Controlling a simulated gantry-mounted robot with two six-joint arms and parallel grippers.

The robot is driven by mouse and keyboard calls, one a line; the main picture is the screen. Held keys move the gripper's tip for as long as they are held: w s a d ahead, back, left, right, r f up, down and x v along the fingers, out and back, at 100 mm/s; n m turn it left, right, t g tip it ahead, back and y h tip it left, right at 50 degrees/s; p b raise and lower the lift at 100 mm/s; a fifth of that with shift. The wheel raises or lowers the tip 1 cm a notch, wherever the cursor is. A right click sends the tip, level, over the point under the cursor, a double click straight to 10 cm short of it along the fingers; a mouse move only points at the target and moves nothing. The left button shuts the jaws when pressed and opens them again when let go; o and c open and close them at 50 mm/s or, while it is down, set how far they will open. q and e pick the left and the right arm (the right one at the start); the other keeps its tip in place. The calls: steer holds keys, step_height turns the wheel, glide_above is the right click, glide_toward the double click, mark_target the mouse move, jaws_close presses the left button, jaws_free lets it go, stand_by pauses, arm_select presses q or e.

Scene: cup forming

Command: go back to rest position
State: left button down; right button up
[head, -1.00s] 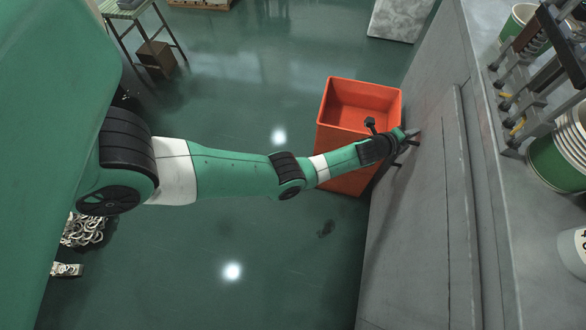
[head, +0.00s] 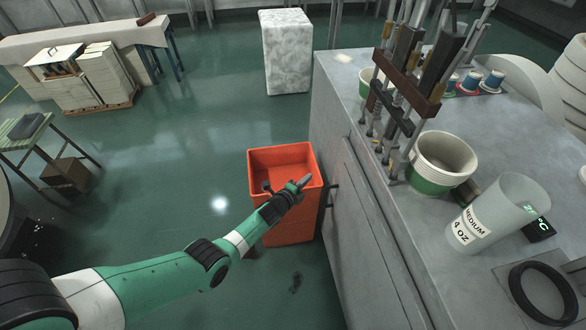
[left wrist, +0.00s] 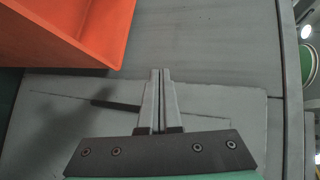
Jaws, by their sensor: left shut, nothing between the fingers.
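My left gripper (head: 302,182) is at the end of the green arm that comes in from the lower left in the head view. It is over the near right part of the orange bin (head: 280,155), close to the side of the grey workbench (head: 350,230). In the left wrist view its two fingers (left wrist: 160,72) are together with nothing between them. The orange bin also shows at the upper left there (left wrist: 105,30), apart from the fingers. The grey bench side fills most of that view. My right gripper is in neither view.
On the bench top stand a stack of paper cups (head: 440,165), a labelled "MEDIUM 4 OZ" cup (head: 490,220), a black ring (head: 543,292) and a rack of tools (head: 405,95). A white marbled block (head: 287,55) stands behind. The green floor (head: 160,140) left of the bin is clear.

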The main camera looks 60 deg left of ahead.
arm_select(q)
steer(key=s+p, duration=0.1)
steer(key=s+a, duration=0.1)
steer(key=s+r+p, duration=0.1)
steer(key=s, duration=0.1)
steer(key=shift+s+a+r+p, duration=0.1)
steer(key=shift+a+p, duration=0.15)
steer(key=shift+p, duration=0.05)
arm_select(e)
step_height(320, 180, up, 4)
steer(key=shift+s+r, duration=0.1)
arm_select(q)
steer(key=shift+s, duration=0.1)
